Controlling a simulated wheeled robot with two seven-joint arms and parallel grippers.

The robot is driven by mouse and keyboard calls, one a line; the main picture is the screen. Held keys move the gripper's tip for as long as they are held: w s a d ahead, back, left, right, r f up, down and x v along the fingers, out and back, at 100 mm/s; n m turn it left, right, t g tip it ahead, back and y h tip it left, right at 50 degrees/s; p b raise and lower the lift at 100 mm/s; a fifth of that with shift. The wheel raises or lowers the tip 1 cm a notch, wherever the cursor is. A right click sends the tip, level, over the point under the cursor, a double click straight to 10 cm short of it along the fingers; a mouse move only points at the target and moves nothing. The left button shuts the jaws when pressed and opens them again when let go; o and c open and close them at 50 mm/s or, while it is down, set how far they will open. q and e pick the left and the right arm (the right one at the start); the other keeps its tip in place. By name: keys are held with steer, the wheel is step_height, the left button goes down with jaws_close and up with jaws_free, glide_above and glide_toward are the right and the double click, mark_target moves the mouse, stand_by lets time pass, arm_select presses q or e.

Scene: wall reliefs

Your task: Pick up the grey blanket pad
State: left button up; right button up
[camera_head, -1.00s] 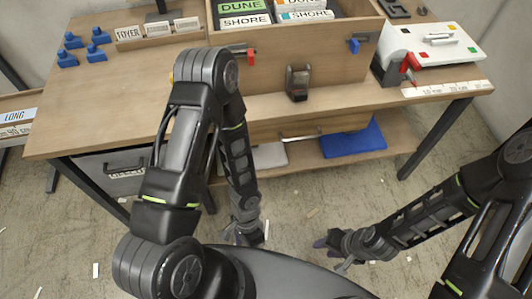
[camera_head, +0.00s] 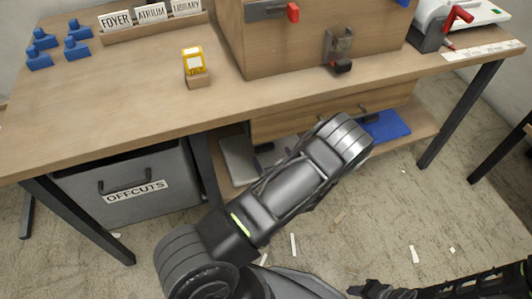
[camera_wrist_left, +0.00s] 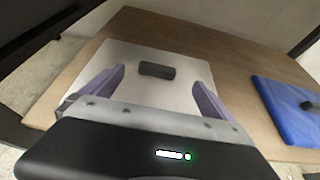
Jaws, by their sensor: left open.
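The grey blanket pad (camera_head: 238,160) lies flat on the low shelf under the workbench, partly hidden by my left arm in the head view. In the left wrist view the pad (camera_wrist_left: 150,98) is pale, with a small dark block-like grip on its top. My left gripper (camera_wrist_left: 160,77) is open and empty, its two purple fingers over the pad on either side of the dark grip. I cannot tell whether they touch the pad. In the head view the left gripper is mostly hidden behind its own arm. My right gripper (camera_head: 372,289) is at the bottom edge, too unclear to read.
A blue pad (camera_head: 386,126) lies on the same wooden shelf (camera_wrist_left: 222,64), to the right. A grey OFFCUTS bin (camera_head: 130,190) stands left of the shelf. The bench top (camera_head: 130,85) overhangs the shelf, with a drawer front (camera_head: 290,122) beneath it.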

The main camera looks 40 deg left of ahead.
mark_target(265, 147)
arm_select(q)
steer(key=shift+b+x, duration=0.3)
steer(key=shift+x, duration=0.65)
steer(key=shift+a+f, duration=0.1)
steer(key=shift+a, duration=0.15)
steer(key=b+x, duration=0.2)
steer(key=x, duration=0.2)
steer(key=shift+w+a+f, duration=0.15)
steer(key=shift+a+f, duration=0.05)
steer(key=shift+f, duration=0.1)
steer(key=shift+w+a, duration=0.15)
steer(key=shift+a, duration=0.1)
steer(key=shift+c, duration=0.6)
steer(key=c, duration=1.7)
